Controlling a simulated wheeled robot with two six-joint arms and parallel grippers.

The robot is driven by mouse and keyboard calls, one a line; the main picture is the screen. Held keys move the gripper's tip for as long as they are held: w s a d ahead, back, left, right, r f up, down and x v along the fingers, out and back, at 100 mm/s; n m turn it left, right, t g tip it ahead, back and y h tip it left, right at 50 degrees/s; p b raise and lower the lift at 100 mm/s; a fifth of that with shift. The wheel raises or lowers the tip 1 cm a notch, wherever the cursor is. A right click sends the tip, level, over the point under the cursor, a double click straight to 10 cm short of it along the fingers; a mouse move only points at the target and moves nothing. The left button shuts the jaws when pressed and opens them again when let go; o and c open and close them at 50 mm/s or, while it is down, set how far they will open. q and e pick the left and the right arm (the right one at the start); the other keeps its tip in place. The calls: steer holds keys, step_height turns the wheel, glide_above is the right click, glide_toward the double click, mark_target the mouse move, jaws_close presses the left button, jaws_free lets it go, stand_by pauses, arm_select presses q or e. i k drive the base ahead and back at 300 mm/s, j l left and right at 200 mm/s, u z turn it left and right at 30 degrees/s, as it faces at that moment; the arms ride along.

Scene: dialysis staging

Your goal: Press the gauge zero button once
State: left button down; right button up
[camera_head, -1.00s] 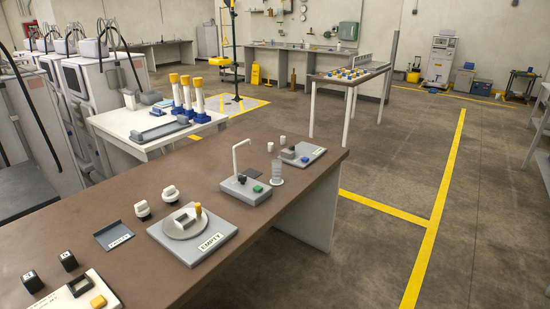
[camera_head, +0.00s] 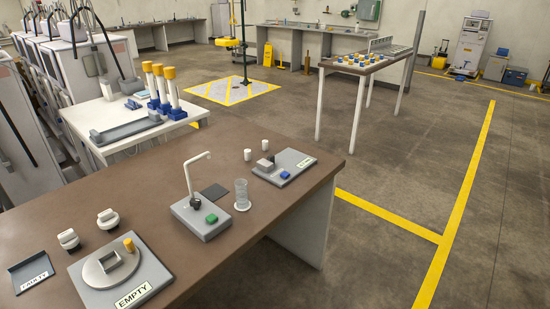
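No part reads clearly as a gauge zero button. On the brown bench (camera_head: 150,165) stand three grey devices with coloured parts. The nearest device (camera_head: 122,272) has a round plate, a yellow knob (camera_head: 129,244) and an "EMPTY" label. The right device (camera_head: 283,166) has a small grey block, a blue button (camera_head: 285,175) and a label too small to read. Neither of my grippers is in view.
A clear cylinder (camera_head: 242,195) stands beside the middle device. Two white caps stand near the right device, and two white knobs (camera_head: 107,219) at the left. A grey tray (camera_head: 31,271) lies at the near left. Open floor (camera_head: 390,190) lies right of the bench.

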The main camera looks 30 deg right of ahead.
mark_target(284, 174)
steer(key=i+l, duration=0.15)
steer(key=l, duration=0.3)
steer(key=i+l, duration=0.1)
steer(key=l, duration=0.3)
steer(key=i+l+u, duration=0.1)
steer(key=l, duration=0.35)
steer(key=i+l, duration=0.15)
steer(key=l, duration=0.3)
steer(key=i+l, duration=0.1)
steer(key=l, duration=0.3)
steer(key=i+l, duration=0.15)
steer(key=l, duration=0.3)
steer(key=i+l+u, duration=0.1)
steer(key=l, duration=0.35)
steer(key=i+l, duration=0.1)
steer(key=l, duration=0.35)
